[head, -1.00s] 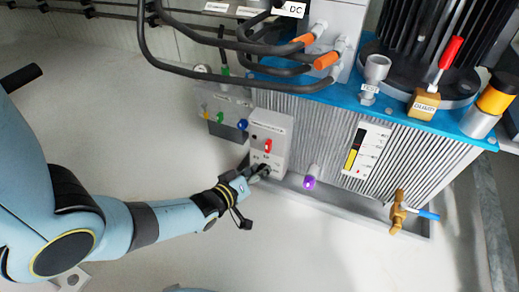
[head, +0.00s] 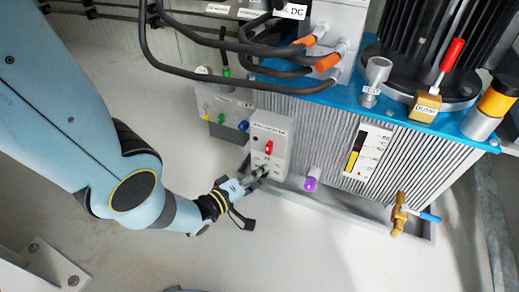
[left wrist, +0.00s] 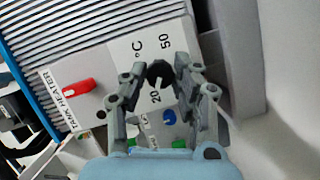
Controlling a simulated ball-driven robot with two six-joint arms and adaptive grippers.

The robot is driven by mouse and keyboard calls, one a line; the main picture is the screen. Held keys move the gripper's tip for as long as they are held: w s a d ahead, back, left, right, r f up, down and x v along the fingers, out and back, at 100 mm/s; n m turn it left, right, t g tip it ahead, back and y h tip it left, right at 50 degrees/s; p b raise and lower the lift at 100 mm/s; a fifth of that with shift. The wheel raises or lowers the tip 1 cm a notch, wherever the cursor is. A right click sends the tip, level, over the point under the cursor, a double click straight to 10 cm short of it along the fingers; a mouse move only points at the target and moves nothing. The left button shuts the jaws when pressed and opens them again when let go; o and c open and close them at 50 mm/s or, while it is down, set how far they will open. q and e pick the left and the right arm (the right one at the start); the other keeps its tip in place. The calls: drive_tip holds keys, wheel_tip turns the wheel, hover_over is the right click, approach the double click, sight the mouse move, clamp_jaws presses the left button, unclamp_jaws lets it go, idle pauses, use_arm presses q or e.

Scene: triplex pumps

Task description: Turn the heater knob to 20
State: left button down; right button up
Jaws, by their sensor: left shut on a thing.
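The tank heater box (head: 281,138) is light grey with a red switch (head: 269,147), on the tank's side. In the left wrist view its panel (left wrist: 100,60) carries a "TANK HEATER" label, the red switch (left wrist: 78,88) and a dial marked °C, 20 and 50. The black heater knob (left wrist: 159,72) sits between the fingertips of my left gripper (left wrist: 159,68), which is shut on it. The fingers partly hide the knob, and I cannot clearly tell its pointer's setting. In the head view my left gripper (head: 259,173) reaches the box's lower part. My right gripper is not in view.
A smaller panel with yellow, green and blue knobs (head: 243,126) is left of the box. A purple-capped fitting (head: 310,184) and a brass valve (head: 399,212) stick out to the right. Black cables (head: 190,62) hang above. The pale floor (head: 320,250) in front is clear.

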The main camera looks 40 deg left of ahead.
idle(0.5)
use_arm(q)
drive_tip(key=c, duration=1)
unclamp_jaws()
drive_tip(key=shift+s, duration=0.15)
drive_tip(key=s, duration=0.4)
drive_tip(key=s+a+r, duration=0.1)
drive_tip(key=s, duration=0.6)
drive_tip(key=shift+s+a+r, duration=0.25)
drive_tip(key=shift+s+a, duration=0.05)
drive_tip(key=shift+a, duration=0.05)
